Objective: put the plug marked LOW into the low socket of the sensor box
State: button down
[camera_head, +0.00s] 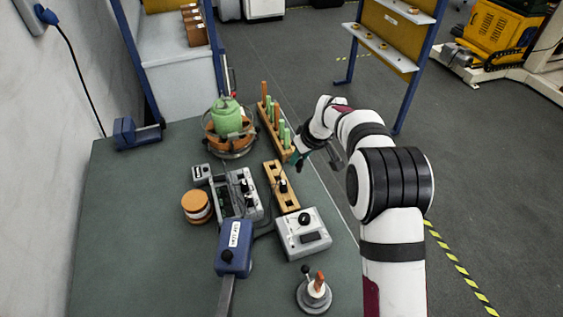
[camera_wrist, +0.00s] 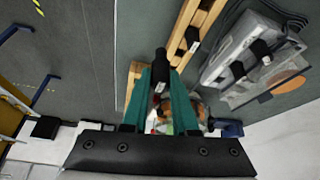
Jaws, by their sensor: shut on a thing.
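A grey box with black fittings on top (camera_head: 246,207), apparently the sensor box, stands mid-table. It also shows at the upper right of the wrist view (camera_wrist: 213,70). I cannot tell which of its sockets is the low one.
A wooden plug rack (camera_head: 270,172) with one black plug stands right of the grey box. A grey meter with a knob (camera_head: 318,236), a blue unit (camera_head: 234,262) and an orange-lidded jar (camera_head: 195,207) stand nearby.

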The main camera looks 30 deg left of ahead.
jog(key=d+r, duration=0.3)
jog(key=d, duration=0.2)
jog(key=s+a+f, duration=0.2)
jog(key=s+a, duration=0.1)
jog(key=a, duration=0.7)
jog(key=s+a+f, duration=0.2)
jog(key=s+a, duration=0.1)
jog(key=a, duration=0.7)
jog(key=shift+s+a+f, duration=0.15)
jog(key=shift+a+f, duration=0.05)
jog(key=shift+f, duration=0.1)
jog(key=shift+f, duration=0.2)
jog(key=shift+f, duration=0.3)
jog(key=shift+f, duration=0.35)
jog(key=shift+f, duration=0.8)
jog(key=shift+f, duration=0.15)
